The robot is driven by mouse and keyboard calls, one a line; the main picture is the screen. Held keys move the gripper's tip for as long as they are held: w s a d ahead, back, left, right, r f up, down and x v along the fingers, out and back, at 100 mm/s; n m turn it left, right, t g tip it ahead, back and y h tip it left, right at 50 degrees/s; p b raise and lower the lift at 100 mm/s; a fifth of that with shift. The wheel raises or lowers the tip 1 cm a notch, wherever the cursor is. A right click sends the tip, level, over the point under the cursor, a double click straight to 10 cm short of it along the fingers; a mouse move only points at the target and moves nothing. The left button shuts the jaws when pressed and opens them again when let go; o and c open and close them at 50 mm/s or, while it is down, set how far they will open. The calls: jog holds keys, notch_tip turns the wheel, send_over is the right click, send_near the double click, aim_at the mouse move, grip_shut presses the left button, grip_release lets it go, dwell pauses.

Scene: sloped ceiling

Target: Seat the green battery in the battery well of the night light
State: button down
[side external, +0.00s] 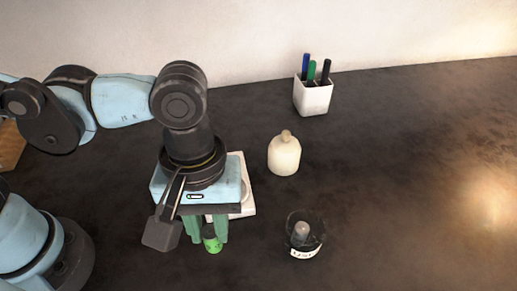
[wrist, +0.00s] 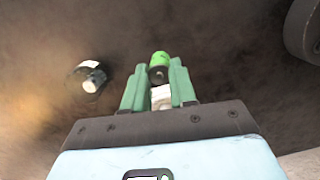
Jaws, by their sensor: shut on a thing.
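The green battery (side external: 211,240) hangs between the green fingers of my gripper (side external: 206,231), which is shut on it. It also shows between the fingertips in the wrist view (wrist: 160,61), with a dark band at one end. A white flat-sided object (side external: 245,190), likely the night light, lies behind and partly under my gripper, which hides most of it. A white patch (wrist: 161,97) shows between the fingers in the wrist view. The battery well cannot be made out.
A round black cup (side external: 305,250) with a white label holds a grey cylinder, right of my gripper. A cream bottle-shaped object (side external: 284,156) stands behind it. A white holder (side external: 313,97) with pens stands near the wall. The right side of the dark table (side external: 420,180) is clear.

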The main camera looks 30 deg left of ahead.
jog(key=shift+r, duration=0.8)
notch_tip(320, 180, up, 4)
jog(key=w+a, duration=0.1)
jog(key=shift+w+a+f, duration=0.9)
jog(key=shift+w+f, duration=0.8)
jog(key=shift+w, duration=0.1)
jog(key=shift+w+a+f, duration=0.95)
jog(key=shift+w+f, duration=0.8)
jog(key=shift+w, duration=0.05)
jog(key=shift+w+a+f, duration=0.9)
jog(key=shift+w+f, duration=0.8)
jog(key=shift+w, duration=0.1)
jog(key=shift+f, duration=0.1)
jog(key=c, duration=0.9)
grip_release()
